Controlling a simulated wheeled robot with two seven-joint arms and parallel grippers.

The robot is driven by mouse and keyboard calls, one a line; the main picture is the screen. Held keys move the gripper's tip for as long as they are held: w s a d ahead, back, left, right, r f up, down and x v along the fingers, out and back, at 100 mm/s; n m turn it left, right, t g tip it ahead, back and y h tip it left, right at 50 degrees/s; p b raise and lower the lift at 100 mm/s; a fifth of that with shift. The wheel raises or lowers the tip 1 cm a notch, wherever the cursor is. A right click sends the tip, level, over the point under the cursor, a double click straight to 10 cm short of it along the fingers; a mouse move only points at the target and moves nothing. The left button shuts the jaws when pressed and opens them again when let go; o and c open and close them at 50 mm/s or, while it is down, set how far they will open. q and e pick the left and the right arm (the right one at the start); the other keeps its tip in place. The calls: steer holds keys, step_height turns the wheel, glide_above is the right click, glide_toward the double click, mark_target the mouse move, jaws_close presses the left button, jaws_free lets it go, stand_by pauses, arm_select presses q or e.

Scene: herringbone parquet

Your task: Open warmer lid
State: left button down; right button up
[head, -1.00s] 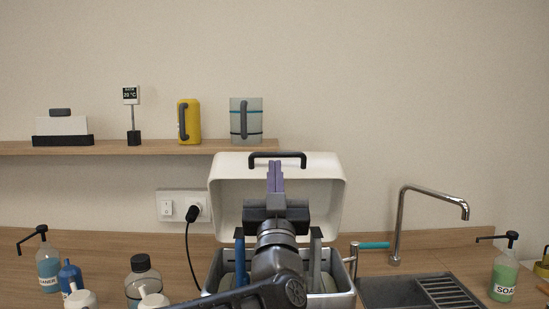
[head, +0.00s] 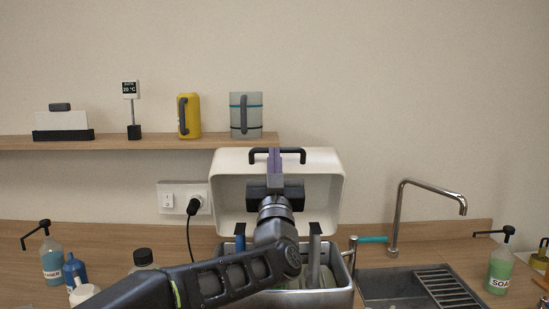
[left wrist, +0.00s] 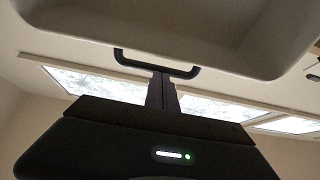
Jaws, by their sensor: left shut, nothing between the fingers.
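The warmer's white lid (head: 325,185) stands raised at the back of the warmer's metal box (head: 338,297), its hollow inside facing me. Its black handle (head: 291,156) is at the top edge. My left gripper (head: 274,152) is shut and empty, its purple fingertips overlapping the handle in the head view. In the left wrist view the fingers (left wrist: 162,75) reach up to the handle (left wrist: 130,59) below the lid's rim (left wrist: 170,35); I cannot tell whether they touch it. My arm hides part of the box and its contents. My right gripper is not in view.
A sink (head: 385,288) with a tap (head: 400,215) is to the right, with a green soap bottle (head: 500,270) beyond. Bottles (head: 52,258) stand at the left. A wall shelf (head: 120,142) holds a yellow container (head: 189,115) and a grey one (head: 246,115).

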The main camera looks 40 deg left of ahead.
arm_select(q)
steer(key=w+a+p, duration=0.1)
steer(key=w+p, duration=0.1)
steer(key=p, duration=0.1)
steer(key=w+a+r+g+h+p, duration=0.1)
steer(key=w+a+p, duration=0.1)
steer(key=p, duration=0.1)
steer(key=w+a+r+g+p, duration=0.1)
steer(key=p, duration=0.1)
steer(key=shift+w+a+r+h+p, duration=0.25)
steer(key=shift+w+h+p, duration=0.15)
steer(key=shift+w+a+f+g, duration=0.1)
steer(key=shift+w+f+g, duration=0.05)
steer(key=shift+g, duration=0.15)
steer(key=shift+f, duration=0.15)
